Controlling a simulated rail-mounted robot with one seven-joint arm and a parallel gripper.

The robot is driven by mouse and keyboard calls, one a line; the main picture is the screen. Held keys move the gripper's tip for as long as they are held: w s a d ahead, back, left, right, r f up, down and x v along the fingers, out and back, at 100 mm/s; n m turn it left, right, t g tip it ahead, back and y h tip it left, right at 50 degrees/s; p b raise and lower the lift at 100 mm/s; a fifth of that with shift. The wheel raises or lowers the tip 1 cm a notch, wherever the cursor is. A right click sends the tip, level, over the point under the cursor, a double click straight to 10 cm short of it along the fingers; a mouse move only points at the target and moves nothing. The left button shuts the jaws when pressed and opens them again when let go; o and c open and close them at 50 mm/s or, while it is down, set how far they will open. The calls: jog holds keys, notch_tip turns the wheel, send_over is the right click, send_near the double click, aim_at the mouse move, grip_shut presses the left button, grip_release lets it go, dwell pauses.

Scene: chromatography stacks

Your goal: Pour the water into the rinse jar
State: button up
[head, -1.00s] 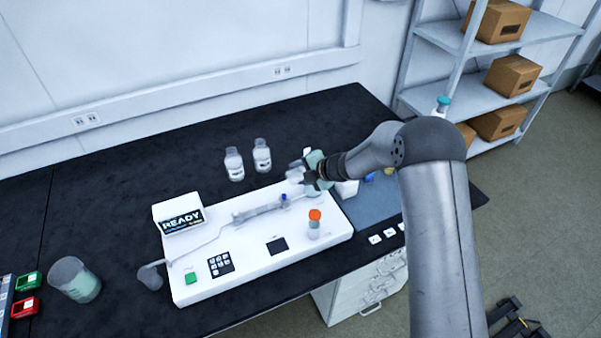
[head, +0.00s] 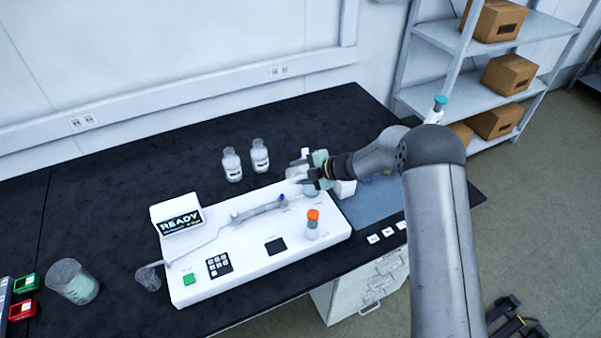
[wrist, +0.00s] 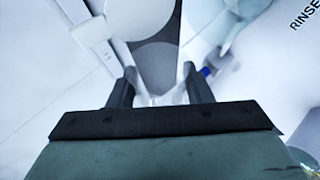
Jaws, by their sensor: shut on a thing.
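My gripper (head: 303,177) is over the right rear part of the white instrument. It is shut on a clear, pale vessel (wrist: 162,97) seen between its two dark fingers in the wrist view. The vessel is blurred, so its water level and exact tilt cannot be told. A pale greenish jar (head: 311,190), seemingly the rinse jar, stands just below the gripper and is partly hidden by it. In the wrist view a pale round jar shape (wrist: 238,28) lies beside printed RINSE lettering. No stream of water can be made out.
The white instrument (head: 255,260) carries an orange-capped vial (head: 312,224) and a column with tubing. Two white-labelled bottles (head: 232,165) stand behind it. A beaker with greenish liquid (head: 74,283) and a small cup (head: 148,279) are at left. A blue-grey mat (head: 375,212) lies right.

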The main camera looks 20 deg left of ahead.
jog(key=shift+w+d, duration=0.15)
jog(key=shift+w, duration=0.05)
jog(key=shift+s, duration=0.1)
jog(key=shift+s+a+n+t+h+b, duration=0.3)
jog(key=shift+t+h+b, duration=0.2)
jog(key=shift+b, duration=0.55)
jog(key=r+b, duration=0.1)
jog(key=n+t+h+b, duration=0.1)
jog(key=shift+s+a+r+t+b, duration=0.15)
jog(key=shift+s+r+t+b, duration=0.15)
jog(key=shift+r, duration=0.1)
jog(key=shift+w+r+n+h, duration=0.1)
jog(key=shift+r+n+h, duration=0.2)
jog(key=shift+h, duration=0.1)
